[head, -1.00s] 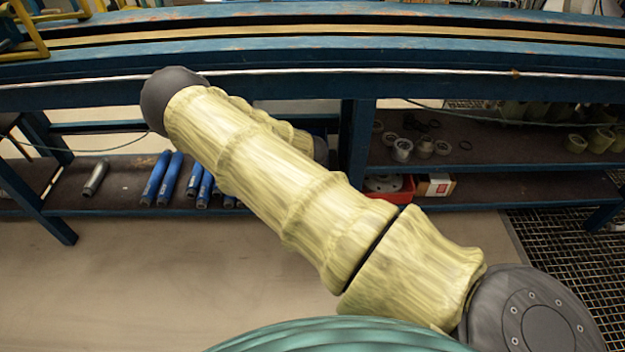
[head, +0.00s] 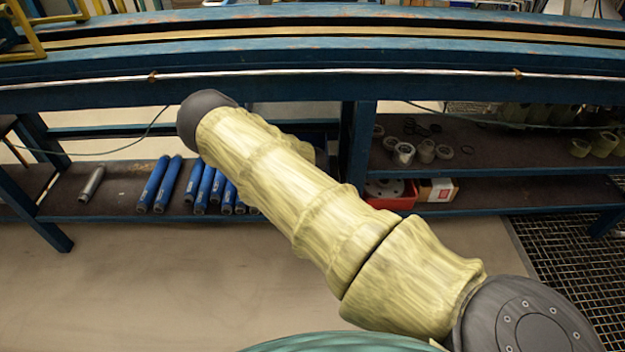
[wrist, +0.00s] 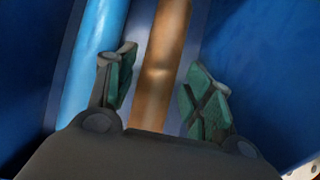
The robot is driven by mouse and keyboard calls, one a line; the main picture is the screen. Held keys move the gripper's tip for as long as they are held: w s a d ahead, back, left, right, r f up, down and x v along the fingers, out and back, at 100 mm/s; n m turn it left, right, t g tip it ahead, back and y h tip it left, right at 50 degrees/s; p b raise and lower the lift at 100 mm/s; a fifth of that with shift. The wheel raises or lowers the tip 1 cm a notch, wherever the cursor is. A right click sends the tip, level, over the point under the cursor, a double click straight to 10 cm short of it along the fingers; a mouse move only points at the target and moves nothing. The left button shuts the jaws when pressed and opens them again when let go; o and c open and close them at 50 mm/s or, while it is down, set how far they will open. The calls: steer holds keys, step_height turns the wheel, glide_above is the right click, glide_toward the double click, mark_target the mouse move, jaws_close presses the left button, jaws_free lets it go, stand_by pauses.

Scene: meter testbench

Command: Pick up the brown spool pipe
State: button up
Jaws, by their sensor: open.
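The brown spool pipe (wrist: 164,62) shows in the wrist view as a long brown cylinder running from the top edge down between my fingers. My gripper (wrist: 160,92) is open, with one green-padded finger on each side of the pipe. No contact between the pads and the pipe is visible. The pipe's lower part is hidden behind the gripper body. In the head view my arm covers part of the bench, and neither the gripper nor the brown pipe can be made out.
A light blue pipe (wrist: 95,65) lies beside the brown one, left of it. Blue cylinders (head: 160,183) and a grey one (head: 92,184) lie on the lower shelf. A red tray (head: 390,194) and small box (head: 437,189) sit right of the bench leg (head: 354,150). The near floor is clear.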

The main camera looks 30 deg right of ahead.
steer(key=shift+x, duration=1.4)
steer(key=shift+r, duration=0.1)
jaws_close()
